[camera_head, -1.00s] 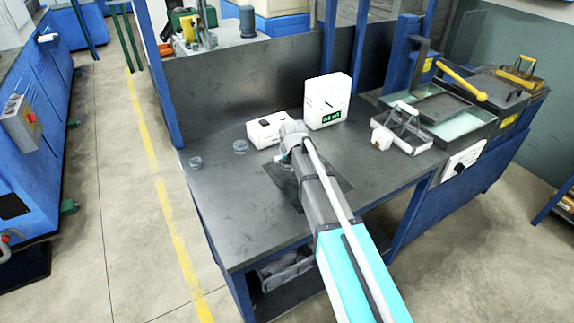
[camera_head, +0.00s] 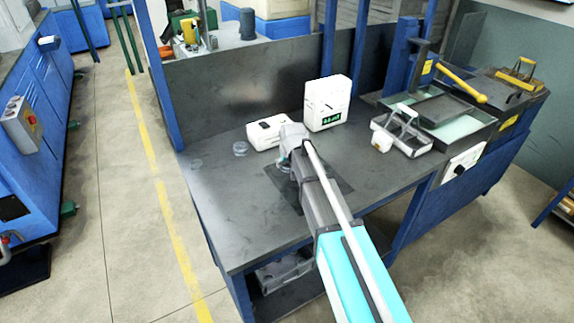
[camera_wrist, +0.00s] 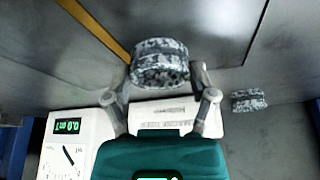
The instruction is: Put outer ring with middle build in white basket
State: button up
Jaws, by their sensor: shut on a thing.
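My gripper (camera_wrist: 160,76) is shut on a speckled grey ring (camera_wrist: 160,58), which sits between its two fingers in the wrist view. In the head view my gripper (camera_head: 290,158) is over the dark mat area of the bench, and my arm mostly hides it and the held ring. I cannot tell whether a middle part sits inside the ring. A pale, wire-like basket with a raised handle (camera_head: 385,122) stands on the bench to the right of my gripper, apart from it.
Two small rings lie left on the bench (camera_head: 225,195), one nearer the white box (camera_head: 268,131). A white gauge with a green display (camera_head: 328,102) stands behind my gripper. Dark trays with a yellow-handled lever (camera_head: 462,83) are at the right.

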jog(key=shift+r, duration=0.2)
jog(key=shift+r+p, duration=0.75)
jog(key=shift+p, duration=0.15)
jog(key=s+d+r+p, duration=0.8)
jog(key=s+r+p, duration=0.3)
jog(key=shift+s, duration=0.2)
jog(key=shift+d, duration=0.1)
